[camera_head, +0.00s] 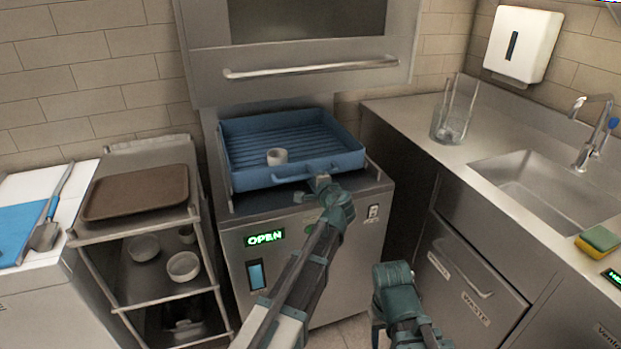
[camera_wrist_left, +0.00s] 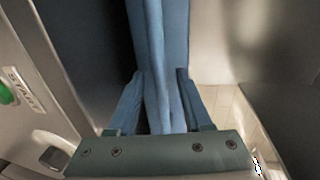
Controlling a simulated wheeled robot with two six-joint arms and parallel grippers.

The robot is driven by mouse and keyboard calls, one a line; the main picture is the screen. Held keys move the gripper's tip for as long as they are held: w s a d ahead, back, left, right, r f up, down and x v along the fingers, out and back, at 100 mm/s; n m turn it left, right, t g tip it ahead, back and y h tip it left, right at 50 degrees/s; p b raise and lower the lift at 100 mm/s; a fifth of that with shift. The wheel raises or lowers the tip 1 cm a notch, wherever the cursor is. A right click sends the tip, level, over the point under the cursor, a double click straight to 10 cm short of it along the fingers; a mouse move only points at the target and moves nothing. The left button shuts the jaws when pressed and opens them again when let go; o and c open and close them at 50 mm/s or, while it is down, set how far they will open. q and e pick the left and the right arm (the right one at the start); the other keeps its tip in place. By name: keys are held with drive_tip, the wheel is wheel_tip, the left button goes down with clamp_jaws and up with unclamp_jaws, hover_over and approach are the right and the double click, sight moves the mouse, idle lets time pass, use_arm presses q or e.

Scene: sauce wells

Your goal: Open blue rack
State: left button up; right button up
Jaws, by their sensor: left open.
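The blue rack (camera_head: 250,135) sits in the dishwasher under the raised hood. It has a ribbed floor and a handle (camera_head: 305,173) on its front side. One small white cup (camera_head: 277,156) stands in it near the front. My left gripper (camera_head: 321,182) is at the rack's front, by the right part of the handle. In the left wrist view, the open fingers (camera_wrist_left: 158,105) stand either side of a blue bar of the rack (camera_wrist_left: 160,45); I cannot tell whether they touch it. My right arm's teal end (camera_head: 393,285) is low at centre right; its fingertips cannot be made out.
The hood (camera_head: 310,70) is up, and a green OPEN display (camera_head: 265,238) is lit on the machine's front. A cart with a brown tray (camera_head: 135,192) and bowls stands left. A steel counter with a glass container (camera_head: 453,118) and sink (camera_head: 545,185) is right.

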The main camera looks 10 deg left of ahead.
use_arm(q)
drive_tip(key=shift+w+a, duration=0.2)
drive_tip(key=shift+c, duration=0.3)
clamp_jaws()
idle(1.1)
